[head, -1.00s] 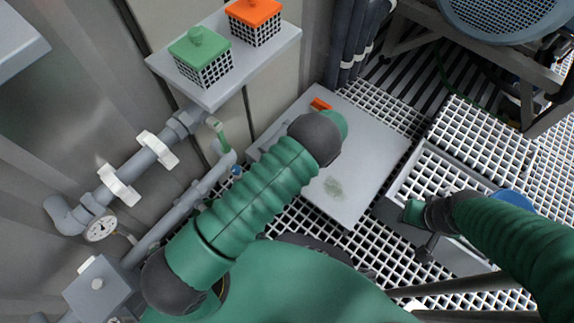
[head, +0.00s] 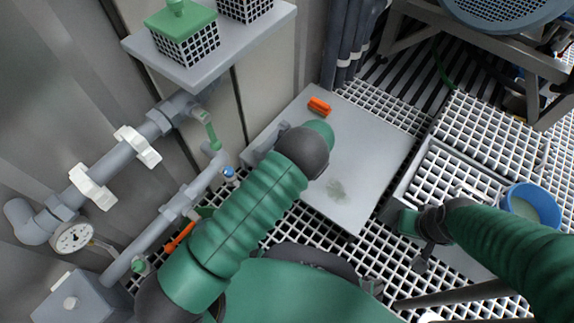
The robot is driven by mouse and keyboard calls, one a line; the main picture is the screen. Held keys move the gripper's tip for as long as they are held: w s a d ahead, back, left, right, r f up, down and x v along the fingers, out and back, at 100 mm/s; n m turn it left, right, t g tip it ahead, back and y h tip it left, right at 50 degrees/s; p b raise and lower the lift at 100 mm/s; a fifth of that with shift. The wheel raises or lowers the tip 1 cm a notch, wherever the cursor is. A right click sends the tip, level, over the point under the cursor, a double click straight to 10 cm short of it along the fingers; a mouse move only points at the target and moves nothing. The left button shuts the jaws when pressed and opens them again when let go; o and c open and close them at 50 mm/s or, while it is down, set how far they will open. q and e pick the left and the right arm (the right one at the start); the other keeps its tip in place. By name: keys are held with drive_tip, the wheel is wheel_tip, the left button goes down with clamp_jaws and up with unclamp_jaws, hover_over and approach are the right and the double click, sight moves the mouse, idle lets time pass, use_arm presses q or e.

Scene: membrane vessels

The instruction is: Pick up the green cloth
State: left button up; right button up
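I cannot make out a green cloth in the head view. My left arm reaches up from the lower left over a grey flat lid, and its dark wrist (head: 303,152) hides part of the lid and my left fingers. My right arm comes in from the right. My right gripper (head: 424,255) is small and dark over the front edge of the grating-covered box, and I cannot tell whether its fingers are apart.
The grey lid (head: 365,150) bears an orange brush (head: 319,106) and a dark stain. A blue bucket (head: 533,204) stands at the right. A shelf (head: 215,62) with a green-lidded basket (head: 182,35), pipes and a gauge (head: 73,238) line the left wall.

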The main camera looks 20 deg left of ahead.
use_arm(q)
drive_tip(key=shift+f, duration=0.1)
drive_tip(key=shift+c, duration=0.8)
drive_tip(key=c, duration=1.3)
drive_tip(key=shift+o, duration=0.2)
drive_tip(key=shift+r, duration=0.35)
wheel_tip(320, 180, up, 9)
drive_tip(key=p, duration=0.7)
drive_tip(key=shift+r+p, duration=0.2)
drive_tip(key=shift+p, duration=0.1)
